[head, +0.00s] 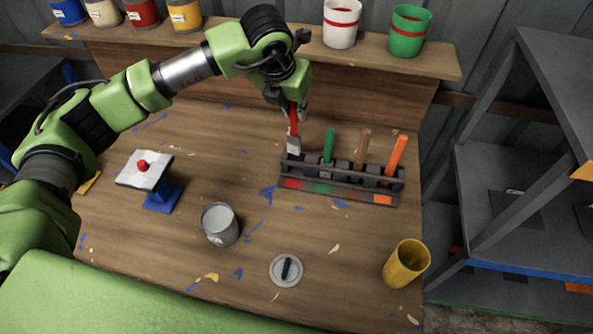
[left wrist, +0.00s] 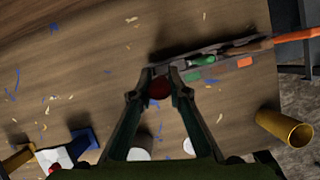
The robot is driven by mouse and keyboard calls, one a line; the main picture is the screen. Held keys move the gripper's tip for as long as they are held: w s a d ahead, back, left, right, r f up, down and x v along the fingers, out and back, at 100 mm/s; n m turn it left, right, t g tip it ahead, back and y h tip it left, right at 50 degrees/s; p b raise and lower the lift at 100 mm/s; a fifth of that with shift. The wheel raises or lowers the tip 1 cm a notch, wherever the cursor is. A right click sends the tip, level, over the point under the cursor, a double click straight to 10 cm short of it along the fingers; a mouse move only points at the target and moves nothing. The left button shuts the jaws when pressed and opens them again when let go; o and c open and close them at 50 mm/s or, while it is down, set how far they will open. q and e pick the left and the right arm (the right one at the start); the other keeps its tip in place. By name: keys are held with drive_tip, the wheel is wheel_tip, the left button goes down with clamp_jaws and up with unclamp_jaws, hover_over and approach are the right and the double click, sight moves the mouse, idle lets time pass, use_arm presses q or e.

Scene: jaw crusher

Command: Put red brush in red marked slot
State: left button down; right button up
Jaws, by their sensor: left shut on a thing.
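The red brush (head: 293,128) is in my left gripper (head: 291,108), which is shut on its red handle. The brush is upright with its pale head down, at the left end of the dark brush rack (head: 350,186), over or just behind the red marked slot (head: 291,184). I cannot tell whether its head is inside the slot. In the left wrist view the red handle end (left wrist: 159,88) shows between the fingers (left wrist: 160,75). A green brush (head: 329,143), a brown brush (head: 363,144) and an orange brush (head: 397,150) stand in the rack. My right gripper is not in view.
A grey can (head: 220,224), a round lid (head: 286,270) and a yellow cup (head: 406,264) stand on the workbench in front. A blue stand with a red button (head: 142,165) is at left. A shelf (head: 270,60) with paint buckets runs behind.

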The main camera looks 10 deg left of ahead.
sight(295, 126)
use_arm(q)
wheel_tip(295, 126, down, 10)
drive_tip(key=w+n+y+p, duration=0.1)
drive_tip(key=n+p, duration=0.1)
drive_tip(key=p, duration=0.1)
drive_tip(key=shift+d, duration=0.15)
drive_tip(key=c, duration=1.9)
unclamp_jaws()
drive_tip(key=shift+w, duration=0.1)
drive_tip(key=shift+p, duration=0.35)
drive_tip(key=b+v, duration=0.4)
drive_tip(key=v, duration=0.7)
drive_tip(key=shift+w, duration=0.1)
drive_tip(key=shift+s+r, duration=0.25)
drive_tip(key=shift+r, duration=0.35)
